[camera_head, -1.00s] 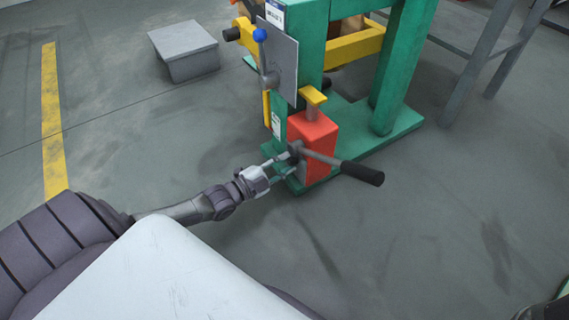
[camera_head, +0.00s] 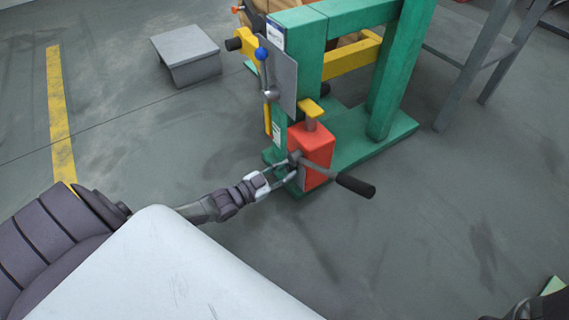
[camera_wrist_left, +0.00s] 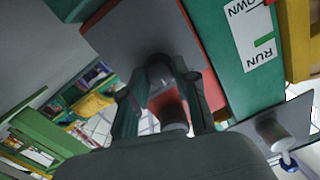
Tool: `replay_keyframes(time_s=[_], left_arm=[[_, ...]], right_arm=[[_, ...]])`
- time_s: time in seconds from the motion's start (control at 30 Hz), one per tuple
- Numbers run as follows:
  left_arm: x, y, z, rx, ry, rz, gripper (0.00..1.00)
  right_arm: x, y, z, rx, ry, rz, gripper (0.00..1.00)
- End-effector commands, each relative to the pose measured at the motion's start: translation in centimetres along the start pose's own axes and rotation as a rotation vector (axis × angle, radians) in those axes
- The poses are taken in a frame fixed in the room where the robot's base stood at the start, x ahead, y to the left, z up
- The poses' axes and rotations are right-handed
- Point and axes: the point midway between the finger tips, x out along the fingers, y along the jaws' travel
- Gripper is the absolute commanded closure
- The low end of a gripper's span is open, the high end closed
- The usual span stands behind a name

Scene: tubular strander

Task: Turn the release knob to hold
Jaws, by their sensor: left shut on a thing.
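The red pump unit (camera_head: 317,146) stands on the green base of the machine frame. A small dark knob (camera_wrist_left: 160,72) sits on its near face. My left gripper (camera_head: 290,170) reaches in from the left. In the left wrist view its two fingers (camera_wrist_left: 158,88) are on either side of the knob, shut on it. The fingers hide part of the knob in the head view, and I cannot read its turned position. A white label (camera_wrist_left: 251,28) with RUN and "OWN" visible is on the green post.
A lever with a black grip (camera_head: 355,185) sticks out rightward from the red unit, close to my gripper. A blue-knobbed lever (camera_head: 261,53) is above, beside a grey plate (camera_head: 284,80). A grey step (camera_head: 187,55) stands back left.

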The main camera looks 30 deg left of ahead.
Motion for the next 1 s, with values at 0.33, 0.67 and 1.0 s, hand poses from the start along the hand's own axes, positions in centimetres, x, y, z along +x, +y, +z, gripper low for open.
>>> replay_keyframes(time_s=[0.33, 0.67, 1.0], left_arm=[[0.0, 0.0, -0.1, -0.327, -0.014, 0.021, 1.00], [0.0, 0.0, 0.0, -0.621, -0.026, 0.037, 1.00], [-0.1, 0.0, 0.1, -0.823, -0.035, 0.049, 1.00]], right_arm=[[1.6, 0.3, 0.6, 0.000, 0.000, 0.000, 0.44], [2.1, 0.4, 0.8, 0.000, 0.000, 0.000, 0.44], [2.3, 0.5, 0.8, 0.000, 0.000, 0.000, 0.44]])
